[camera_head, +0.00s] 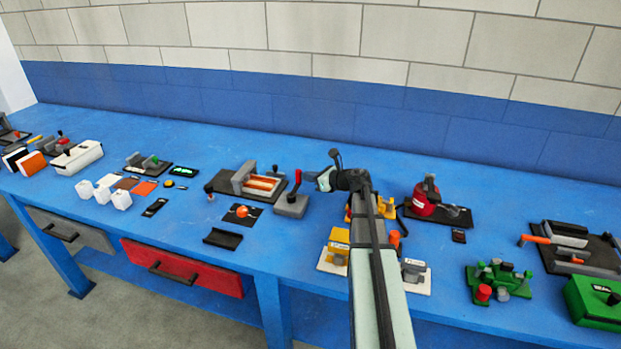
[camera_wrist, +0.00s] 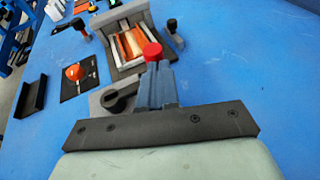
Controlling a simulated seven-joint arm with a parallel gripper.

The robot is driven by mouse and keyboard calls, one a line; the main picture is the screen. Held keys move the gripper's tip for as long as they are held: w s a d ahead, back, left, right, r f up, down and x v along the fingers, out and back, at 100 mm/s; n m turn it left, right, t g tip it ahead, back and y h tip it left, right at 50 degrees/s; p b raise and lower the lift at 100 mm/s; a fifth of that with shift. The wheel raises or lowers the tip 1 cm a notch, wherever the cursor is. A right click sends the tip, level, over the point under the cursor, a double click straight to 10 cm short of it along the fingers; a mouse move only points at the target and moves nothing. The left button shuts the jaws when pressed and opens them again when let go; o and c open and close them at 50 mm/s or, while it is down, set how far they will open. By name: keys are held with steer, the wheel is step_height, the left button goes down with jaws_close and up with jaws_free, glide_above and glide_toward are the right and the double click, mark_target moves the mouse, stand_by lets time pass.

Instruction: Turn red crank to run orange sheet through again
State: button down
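The red crank handle (camera_head: 298,178) stands upright on a grey block (camera_head: 290,207). In the wrist view its red top (camera_wrist: 152,50) shows just past my fingertips, and a black round hub (camera_wrist: 117,100) sits on the block. My gripper (camera_head: 319,179) is low over the bench, just right of the handle. In the wrist view the fingers of my gripper (camera_wrist: 158,72) are close together and hide the handle's lower part. I cannot tell whether they hold it. Orange material (camera_head: 263,184) lies in a grey-framed tray left of the crank; it also shows in the wrist view (camera_wrist: 131,42).
A dark pad with an orange knob (camera_head: 242,211) and a black holder (camera_head: 222,238) lie left of the crank. Yellow fixtures (camera_head: 335,252) stand under and beside my arm. A red round device (camera_head: 425,199) stands to the right. Bare blue bench lies in front of the block.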

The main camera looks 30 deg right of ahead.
steer(key=shift+w, duration=0.1)
steer(key=d+f+v, duration=0.1)
steer(key=v, duration=1.3)
steer(key=shift+w, duration=0.15)
